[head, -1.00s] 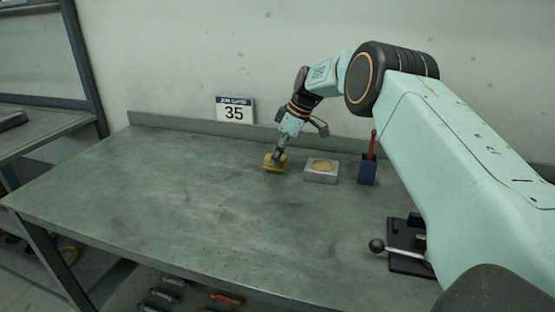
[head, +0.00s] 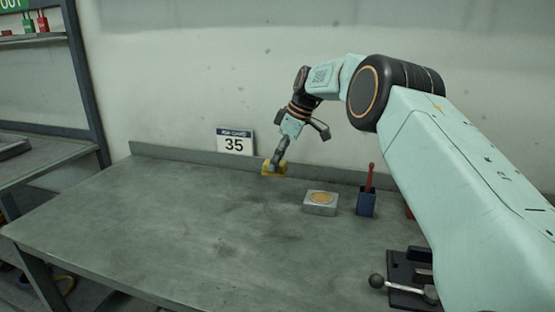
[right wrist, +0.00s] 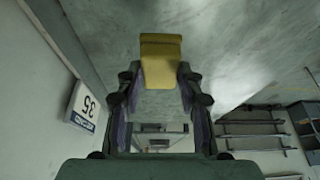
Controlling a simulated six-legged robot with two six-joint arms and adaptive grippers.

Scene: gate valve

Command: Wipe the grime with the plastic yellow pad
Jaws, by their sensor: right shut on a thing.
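The yellow pad (head: 274,169) is held in my right gripper (head: 279,158) near the back of the workbench, and it overlaps the bench's back ledge in the head view. It appears raised off the bench top, though the exact gap is unclear. In the right wrist view the pad (right wrist: 161,62) sits between the two fingers of the right gripper (right wrist: 161,78), which are shut on it. Faint dark smudges, perhaps the grime (head: 262,198), mark the bench top in front of the pad. My left gripper is not in view.
On the workbench (head: 150,215), a grey block with a round tan top (head: 320,204) and a blue holder with a red-handled tool (head: 366,203) stand right of the pad. A black fixture with a ball-ended lever (head: 405,280) is at front right. The left bench top is clear.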

